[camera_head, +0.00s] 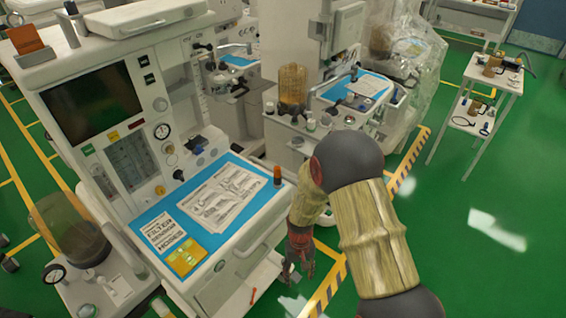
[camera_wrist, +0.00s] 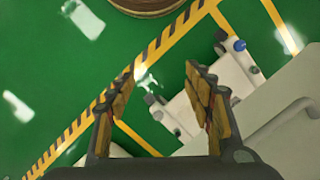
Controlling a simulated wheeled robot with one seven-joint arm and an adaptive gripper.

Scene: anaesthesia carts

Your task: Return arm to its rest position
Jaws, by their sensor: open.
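My gripper (camera_head: 299,262) hangs at the end of my arm, beside the right front edge of the near anaesthesia cart (camera_head: 225,262). It points down toward the floor. In the wrist view my gripper (camera_wrist: 160,105) shows two separated fingers with brown pads, open, with nothing between them but floor and part of a white cart base (camera_wrist: 185,112) beyond. My arm bends above the gripper and reaches in from the lower right of the head view.
A blue work surface (camera_head: 155,215) with papers and an orange-capped bottle (camera_head: 278,174) lies left of my gripper. A second cart (camera_head: 300,125) stands behind. A white trolley (camera_head: 480,105) stands at the right. Green floor (camera_head: 480,220) at the right is clear.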

